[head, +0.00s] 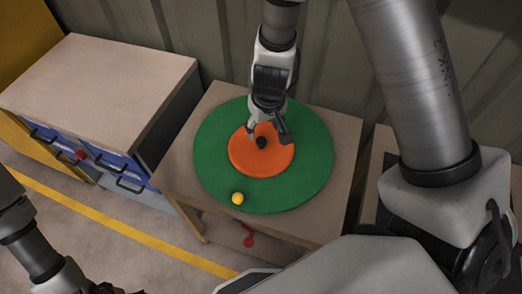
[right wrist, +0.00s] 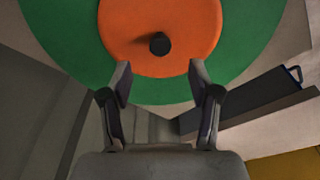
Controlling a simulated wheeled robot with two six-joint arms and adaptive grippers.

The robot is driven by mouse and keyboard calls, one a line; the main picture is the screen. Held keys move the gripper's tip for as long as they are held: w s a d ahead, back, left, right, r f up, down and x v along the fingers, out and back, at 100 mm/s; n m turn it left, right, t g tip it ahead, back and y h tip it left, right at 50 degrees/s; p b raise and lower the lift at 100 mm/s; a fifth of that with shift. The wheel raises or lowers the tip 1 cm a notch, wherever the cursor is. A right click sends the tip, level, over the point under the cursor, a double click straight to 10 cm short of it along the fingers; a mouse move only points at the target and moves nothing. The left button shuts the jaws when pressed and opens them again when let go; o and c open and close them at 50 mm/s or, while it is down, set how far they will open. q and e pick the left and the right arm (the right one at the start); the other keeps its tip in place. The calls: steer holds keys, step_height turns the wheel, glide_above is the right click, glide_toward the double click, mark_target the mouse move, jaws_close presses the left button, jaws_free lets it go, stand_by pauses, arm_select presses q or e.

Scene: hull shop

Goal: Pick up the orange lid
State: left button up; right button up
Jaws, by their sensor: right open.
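The orange lid (head: 245,157) is a flat disc with a small black knob (head: 261,143) at its middle. It lies on a round green mat or board (head: 310,165). My right gripper (head: 268,136) is open above the lid, with its fingers near the knob. In the right wrist view, the lid (right wrist: 125,30) and knob (right wrist: 160,43) show just beyond the open fingertips (right wrist: 160,76), with nothing between them. Of my left arm, only the lower part shows at the bottom left; its gripper is mostly cut off by the frame edge.
A yellow ball (head: 237,198) sits on the green disc's front edge. The wooden table (head: 345,150) carries the disc. A wood-topped cabinet with blue drawers (head: 100,80) stands to the left. A red object (head: 248,238) shows below the table. A corrugated wall (head: 215,40) is behind.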

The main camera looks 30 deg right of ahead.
mark_target(261, 140)
steer(key=f+b, duration=0.1)
steer(key=f, duration=0.2)
steer(key=w+f+b, duration=0.1)
steer(key=f+b, duration=0.2)
steer(key=f, duration=0.2)
steer(key=shift+w+f+b, duration=0.3)
steer(key=shift+w+b, duration=0.05)
steer(key=shift+r, duration=0.1)
jaws_close()
